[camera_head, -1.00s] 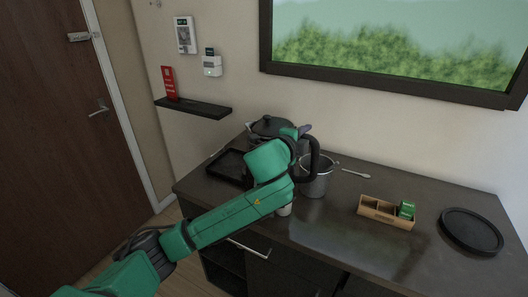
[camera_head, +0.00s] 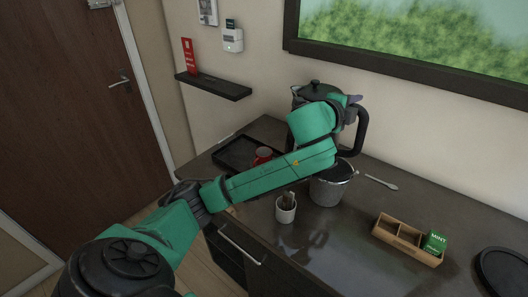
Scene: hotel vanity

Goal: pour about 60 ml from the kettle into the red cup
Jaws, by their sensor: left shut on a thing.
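The dark kettle (camera_head: 314,92) with a black lid and a black loop handle is at the back of the counter, partly behind my left arm. It looks about upright and seems raised above the counter; its base is hidden. My left gripper (camera_head: 352,99) is shut on the kettle at the handle side; its fingers are mostly hidden behind my arm. The red cup (camera_head: 264,155) stands by the black tray, left of the kettle, its lower part covered by my arm. My right gripper is not in view.
A grey bucket (camera_head: 328,190) stands below the kettle. A white cup with sticks (camera_head: 286,211) is in front, with a spoon (camera_head: 382,182) at right. A wooden box (camera_head: 398,240) holds a green mint packet (camera_head: 435,242). The black rectangular tray (camera_head: 229,152) is at left.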

